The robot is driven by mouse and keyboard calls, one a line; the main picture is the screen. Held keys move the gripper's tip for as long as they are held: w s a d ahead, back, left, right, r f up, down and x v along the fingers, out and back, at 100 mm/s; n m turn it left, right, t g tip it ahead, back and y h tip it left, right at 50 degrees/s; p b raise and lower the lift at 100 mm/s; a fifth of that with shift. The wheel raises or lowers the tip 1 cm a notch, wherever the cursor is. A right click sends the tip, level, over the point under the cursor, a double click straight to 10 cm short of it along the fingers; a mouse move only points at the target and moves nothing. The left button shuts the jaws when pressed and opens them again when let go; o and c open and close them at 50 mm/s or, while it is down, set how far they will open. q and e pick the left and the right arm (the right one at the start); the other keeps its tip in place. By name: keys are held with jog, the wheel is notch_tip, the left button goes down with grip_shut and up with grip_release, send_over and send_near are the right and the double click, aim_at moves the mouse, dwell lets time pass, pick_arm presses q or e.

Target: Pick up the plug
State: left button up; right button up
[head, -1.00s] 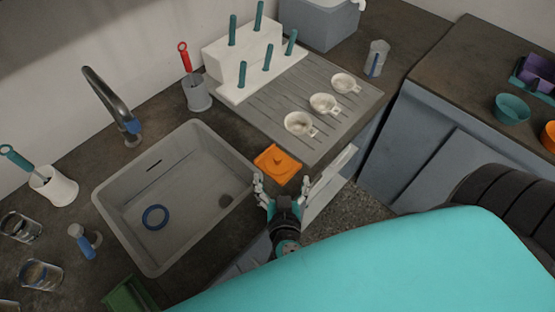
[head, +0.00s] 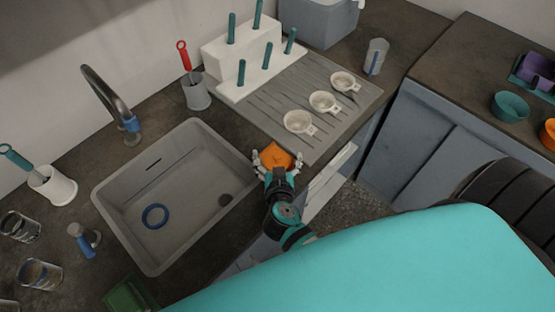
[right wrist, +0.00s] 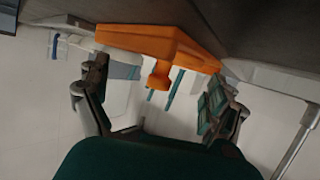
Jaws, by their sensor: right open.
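The orange plug (head: 279,154), a square flat piece with a knob, lies on the counter between the sink's right edge and the drainboard. My right gripper (head: 275,160) is open at the plug, with its fingers on either side and its wrist partly covering it. In the right wrist view the plug (right wrist: 150,42) and its knob are between and beyond the two open fingers, with a gap on each side. I cannot tell whether any finger touches it. My left gripper is not in view.
The grey sink (head: 180,185) holds a blue ring (head: 155,216). The grey drainboard (head: 333,120) carries three white cups and a white peg rack (head: 240,58). A tap (head: 108,95) and a grey holder with a red-handled tool (head: 195,92) stand behind the sink.

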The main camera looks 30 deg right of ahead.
jog(key=c, duration=1.7)
jog(key=shift+c, duration=0.2)
jog(key=shift+r, duration=0.3)
jog(key=shift+c, duration=1)
notch_tip(320, 180, up, 3)
jog(key=shift+r+p, duration=0.15)
jog(key=shift+p, duration=0.65)
grip_shut()
jog(key=s+d+r+b, duration=0.1)
jog(key=s+b, duration=0.1)
jog(key=s, duration=1.4)
jog(key=shift+d, duration=0.3)
notch_tip(320, 180, up, 16)
send_over(278, 159)
jog(key=s+a, duration=0.3)
jog(key=s, duration=0.1)
jog(key=shift+w+f+h, duration=0.1)
jog(key=shift+w+h, duration=0.05)
jog(key=shift+h, duration=0.15)
